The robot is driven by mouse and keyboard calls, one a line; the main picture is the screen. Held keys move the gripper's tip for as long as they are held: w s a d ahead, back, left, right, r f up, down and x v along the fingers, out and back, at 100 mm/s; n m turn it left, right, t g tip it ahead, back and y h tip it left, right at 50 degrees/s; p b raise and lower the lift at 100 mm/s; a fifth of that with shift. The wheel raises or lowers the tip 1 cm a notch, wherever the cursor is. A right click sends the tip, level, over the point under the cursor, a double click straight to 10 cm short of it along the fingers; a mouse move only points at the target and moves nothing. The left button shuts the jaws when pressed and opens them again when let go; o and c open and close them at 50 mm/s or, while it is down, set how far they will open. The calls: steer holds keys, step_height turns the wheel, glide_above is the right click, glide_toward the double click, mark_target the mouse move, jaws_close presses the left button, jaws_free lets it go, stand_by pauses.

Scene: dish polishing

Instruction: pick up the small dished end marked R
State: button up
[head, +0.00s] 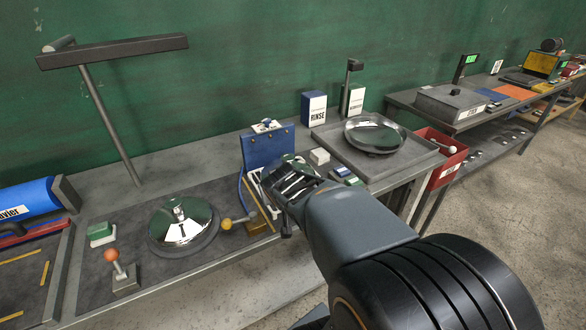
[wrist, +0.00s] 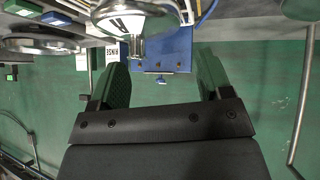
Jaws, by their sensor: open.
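The small shiny dished end marked R (wrist: 137,18) shows at the top of the wrist view, its black letter upside down on a white patch. It lies beyond my fingertips, left of the middle of the gap, and the picture's edge cuts it off. My gripper (wrist: 160,66) is open, with two green-faced fingers apart and nothing between them. In the head view my gripper (head: 288,178) is beside the blue board (head: 268,148). Bright metal shows around the fingers there, but I cannot tell the R part apart from them.
A shiny dish (head: 182,228) sits on a round base at left, near an orange-knobbed lever (head: 112,257). A larger dish (head: 375,133) lies on a grey tray (head: 335,140). A RINSE box (head: 314,108) stands behind. A red bin (head: 440,160) hangs at the bench's right end.

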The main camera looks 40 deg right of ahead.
mark_target(289, 160)
steer(key=w+d+r+t+p, duration=0.2)
steer(key=w+d+t, duration=0.15)
steer(key=d, duration=0.55)
steer(key=shift+m, duration=0.3)
steer(key=x, duration=0.3)
steer(key=b+x, duration=0.1)
steer(key=x, duration=0.2)
steer(key=b+x, duration=0.1)
steer(key=x, duration=0.2)
steer(key=shift+w+d+r, duration=0.1)
steer(key=shift+d, duration=0.25)
steer(key=shift+b+x, duration=0.4)
steer(key=shift+x, duration=2.15)
steer(key=shift+a, duration=0.1)
jaws_close()
steer(key=shift+r+t, duration=0.1)
steer(key=shift+t, duration=0.15)
